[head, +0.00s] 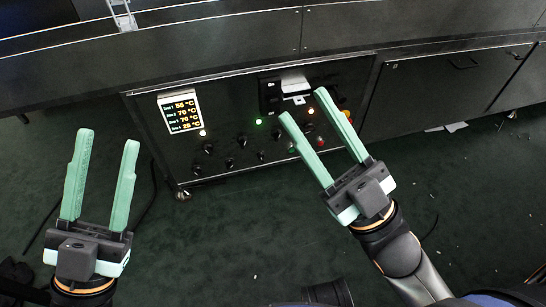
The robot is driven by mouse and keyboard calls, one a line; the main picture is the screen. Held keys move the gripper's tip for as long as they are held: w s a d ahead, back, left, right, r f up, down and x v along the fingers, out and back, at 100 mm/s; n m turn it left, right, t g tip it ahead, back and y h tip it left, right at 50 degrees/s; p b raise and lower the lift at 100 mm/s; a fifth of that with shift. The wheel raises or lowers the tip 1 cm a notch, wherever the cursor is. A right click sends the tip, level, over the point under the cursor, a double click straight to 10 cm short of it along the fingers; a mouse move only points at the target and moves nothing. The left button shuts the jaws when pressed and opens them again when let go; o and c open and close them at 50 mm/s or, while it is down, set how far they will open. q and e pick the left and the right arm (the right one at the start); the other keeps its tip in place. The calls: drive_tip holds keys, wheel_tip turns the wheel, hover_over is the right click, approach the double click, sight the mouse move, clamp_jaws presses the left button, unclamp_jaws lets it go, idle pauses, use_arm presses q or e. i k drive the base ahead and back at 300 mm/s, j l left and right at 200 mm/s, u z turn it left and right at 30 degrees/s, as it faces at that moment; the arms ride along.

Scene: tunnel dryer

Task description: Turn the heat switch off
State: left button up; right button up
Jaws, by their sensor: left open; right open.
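The dryer's control panel (225,148) is in the middle of the head view, with several black knobs and small lamps. The heat switch cannot be told apart from the other knobs at this size. My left gripper (108,138) is open and empty, left of the panel above the floor.
A display (181,112) on the panel shows several temperatures, from 25 to 70 °C. The dryer body (215,48) runs across the top. Dark cabinet doors (440,85) stand to the right. The green floor (245,235) in front is mostly clear, with small scraps and a cable at left.

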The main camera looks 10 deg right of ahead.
sight(260, 156)
drive_tip(key=l+u, duration=0.2)
drive_tip(key=l, duration=2.4)
drive_tip(key=i+j, duration=0.15)
drive_tip(key=i, duration=0.2)
drive_tip(key=i+j, duration=0.15)
drive_tip(key=i, duration=0.25)
drive_tip(key=i+j, duration=0.1)
drive_tip(key=i, duration=0.25)
